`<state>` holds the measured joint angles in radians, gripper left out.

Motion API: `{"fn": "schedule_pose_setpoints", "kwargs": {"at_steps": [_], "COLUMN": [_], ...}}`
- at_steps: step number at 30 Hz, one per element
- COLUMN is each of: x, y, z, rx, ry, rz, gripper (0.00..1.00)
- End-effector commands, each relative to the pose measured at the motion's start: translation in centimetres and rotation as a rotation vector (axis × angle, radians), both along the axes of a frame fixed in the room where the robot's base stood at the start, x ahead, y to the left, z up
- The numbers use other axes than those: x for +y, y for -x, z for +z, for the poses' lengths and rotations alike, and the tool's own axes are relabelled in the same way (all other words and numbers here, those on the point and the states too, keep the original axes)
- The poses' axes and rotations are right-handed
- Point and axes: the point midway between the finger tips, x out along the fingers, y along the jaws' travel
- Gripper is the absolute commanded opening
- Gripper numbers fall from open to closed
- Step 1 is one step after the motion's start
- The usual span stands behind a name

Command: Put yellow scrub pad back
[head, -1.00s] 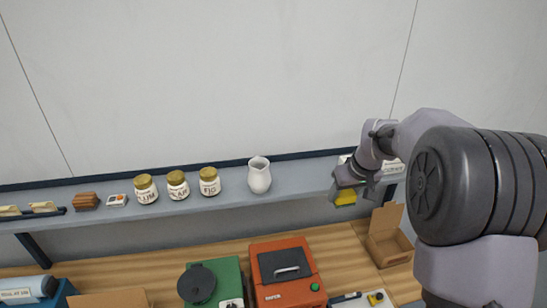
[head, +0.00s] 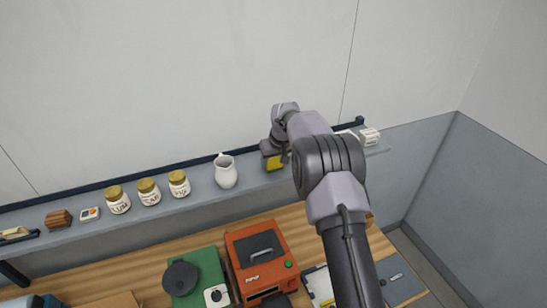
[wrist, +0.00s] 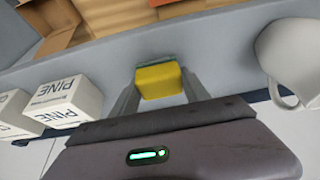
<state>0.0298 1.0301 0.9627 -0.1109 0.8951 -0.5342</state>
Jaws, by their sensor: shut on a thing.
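The yellow scrub pad (wrist: 159,82), with a green layer along its far side, is held between the two fingers of my gripper (wrist: 160,92). In the head view the pad (head: 272,163) shows just left of my wrist, over or at the grey wall shelf (head: 200,203). I cannot tell whether it touches the shelf. My gripper is mostly hidden by my arm in the head view. A white pitcher (head: 225,172) stands on the shelf to the left of the pad.
White boxes marked PINE (wrist: 66,98) stand on the shelf on the pad's other side from the pitcher. Three gold-lidded jars (head: 149,192) and a wooden block (head: 58,218) stand farther left. An orange machine (head: 261,262) and green case (head: 194,277) sit on the bench below.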

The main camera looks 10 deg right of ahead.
Motion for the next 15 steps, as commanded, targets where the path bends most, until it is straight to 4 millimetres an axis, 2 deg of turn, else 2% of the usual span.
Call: {"fn": "schedule_pose_setpoints", "kwargs": {"at_steps": [10,11,13,15], "x": [-0.02,-0.02,-0.03,-0.03], "y": [0.0,0.0,0.0,0.0], "z": [-0.57,-0.46,-0.39,-0.37], "rx": [-0.001,-0.001,-0.001,-0.001], "ry": [0.0,0.0,0.0,0.0], "rz": [0.0,0.001,0.001,0.001], "gripper": [0.09,0.6,0.73,0.76]}}
